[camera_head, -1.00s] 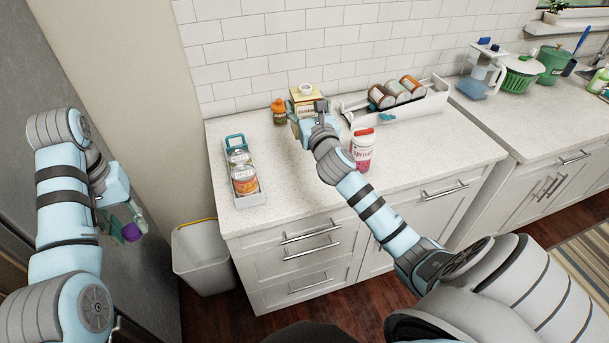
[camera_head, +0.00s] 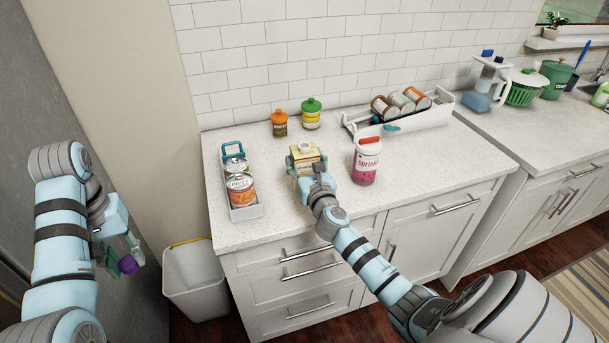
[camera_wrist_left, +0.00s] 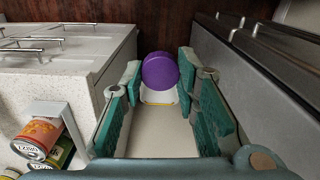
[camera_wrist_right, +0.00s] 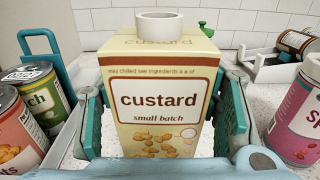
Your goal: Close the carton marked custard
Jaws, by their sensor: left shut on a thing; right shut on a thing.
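The custard carton (camera_wrist_right: 162,105) is cream and brown with a white round spout (camera_wrist_right: 160,40) on top that shows no lid. It also shows on the counter side in the head view (camera_head: 304,152). My right gripper (camera_wrist_right: 160,120) is shut on the carton, one finger on each side, and the carton is upright. I cannot tell whether its base touches the counter. My left gripper (camera_wrist_left: 160,95) is shut on a purple round cap (camera_wrist_left: 160,71), held out left of the counter, over the floor; the cap also shows in the head view (camera_head: 128,264).
A tray of cans (camera_head: 240,212) stands left of the carton, a sprinkles jar (camera_head: 366,165) right of it. Orange-lidded (camera_head: 279,124) and green-lidded (camera_head: 311,114) jars stand behind. A white rack (camera_head: 425,120) holds cans. A bin (camera_head: 195,280) stands below left.

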